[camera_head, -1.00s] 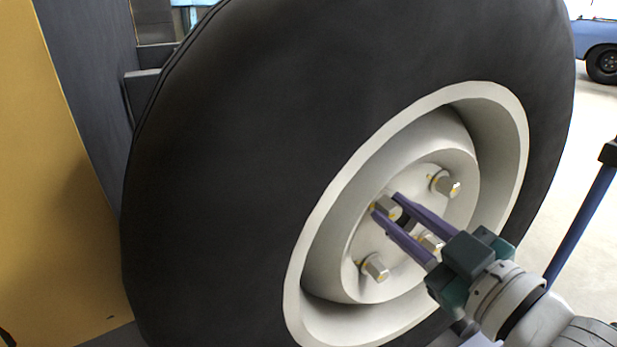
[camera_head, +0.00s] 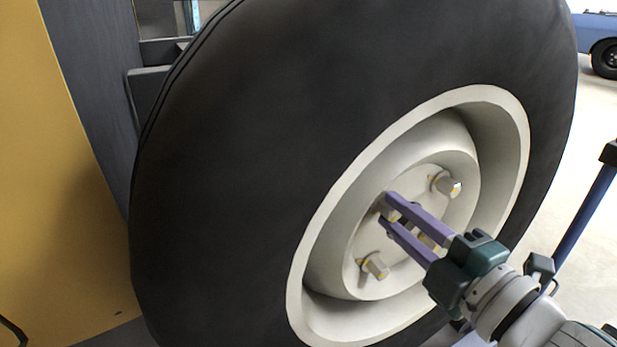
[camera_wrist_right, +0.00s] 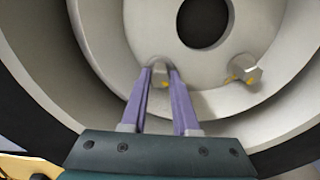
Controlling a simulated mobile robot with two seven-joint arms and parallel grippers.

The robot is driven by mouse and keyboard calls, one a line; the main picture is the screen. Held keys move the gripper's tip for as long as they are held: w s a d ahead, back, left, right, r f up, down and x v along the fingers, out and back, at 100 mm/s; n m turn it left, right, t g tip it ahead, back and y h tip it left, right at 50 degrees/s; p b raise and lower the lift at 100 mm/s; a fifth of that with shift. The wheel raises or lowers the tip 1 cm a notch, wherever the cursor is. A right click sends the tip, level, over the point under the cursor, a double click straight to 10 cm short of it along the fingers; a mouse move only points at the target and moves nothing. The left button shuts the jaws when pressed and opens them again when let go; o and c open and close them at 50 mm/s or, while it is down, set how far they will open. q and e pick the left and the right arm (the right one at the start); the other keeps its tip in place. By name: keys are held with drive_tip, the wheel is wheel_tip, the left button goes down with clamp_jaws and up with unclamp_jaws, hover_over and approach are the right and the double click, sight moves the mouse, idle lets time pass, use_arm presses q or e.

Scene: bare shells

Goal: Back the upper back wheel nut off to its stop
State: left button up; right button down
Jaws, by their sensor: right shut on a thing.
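The big black-tyred wheel (camera_head: 230,160) fills the head view, with a pale rim and a hub carrying several metal nuts. My right gripper (camera_head: 387,210) reaches in from the lower right. Its purple fingers are shut on the upper left nut, which I take for the upper back wheel nut; in the head view they mostly hide it. In the right wrist view this nut (camera_wrist_right: 159,76) sits between the fingertips, against the hub face. Its thread and stop cannot be made out. My left gripper is not in view.
Other nuts stand close by: one at upper right (camera_head: 446,186), one below (camera_head: 375,265), and one partly hidden behind the fingers. The deep rim (camera_head: 310,275) surrounds the hand. A yellow panel (camera_head: 60,190) is at left and a blue post (camera_head: 585,215) at right.

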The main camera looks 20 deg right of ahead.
drive_tip(key=n, duration=0.4)
drive_tip(key=shift+f+n+b, duration=0.1)
drive_tip(key=shift+n+b, duration=0.2)
drive_tip(key=shift+b, duration=0.1)
drive_tip(key=shift+n+b, duration=0.4)
drive_tip(key=shift+n, duration=1.4)
drive_tip(key=c, duration=0.7)
unclamp_jaws()
drive_tip(key=shift+s, duration=0.1)
